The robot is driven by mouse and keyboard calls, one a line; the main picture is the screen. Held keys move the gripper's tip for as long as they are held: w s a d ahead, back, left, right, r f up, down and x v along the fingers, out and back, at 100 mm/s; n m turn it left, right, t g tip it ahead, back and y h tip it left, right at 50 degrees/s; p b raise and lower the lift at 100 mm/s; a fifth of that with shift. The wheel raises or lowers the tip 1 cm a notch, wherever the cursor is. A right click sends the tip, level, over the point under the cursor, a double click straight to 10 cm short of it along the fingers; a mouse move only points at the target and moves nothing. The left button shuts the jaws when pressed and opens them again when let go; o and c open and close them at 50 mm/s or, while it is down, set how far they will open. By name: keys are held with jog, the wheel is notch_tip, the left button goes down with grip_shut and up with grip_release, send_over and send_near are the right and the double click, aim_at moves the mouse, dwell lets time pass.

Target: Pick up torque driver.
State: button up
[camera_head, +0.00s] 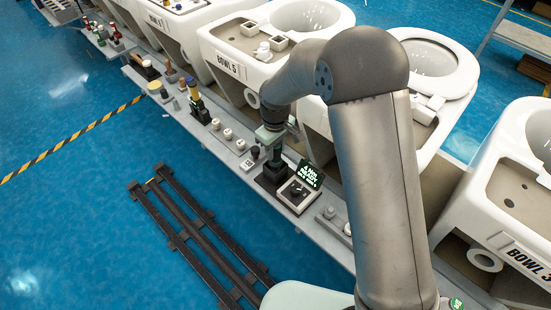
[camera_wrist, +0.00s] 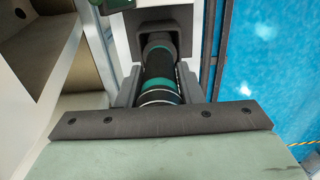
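The torque driver is a dark cylinder with teal bands, seen nearly end-on in the wrist view (camera_wrist: 159,88). My gripper (camera_wrist: 160,82) has its two dark grey fingers close against either side of it, with no clear gap showing. In the head view my gripper (camera_head: 272,132) points down over the conveyor-side shelf, and the driver's lower part (camera_head: 277,157) shows beneath it. The driver stands upright in or just above a black holder (camera_head: 270,180). Its tip is hidden.
A small box with a dial and a lit green display (camera_head: 309,174) stands right beside the holder. White knobs (camera_head: 228,134) and several tools line the narrow shelf. White toilet bowls (camera_head: 430,60) stand behind. A dark floor rail (camera_head: 200,245) lies in front on open blue floor.

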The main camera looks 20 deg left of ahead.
jog(key=shift+c, duration=1.3)
jog(key=shift+r, duration=0.1)
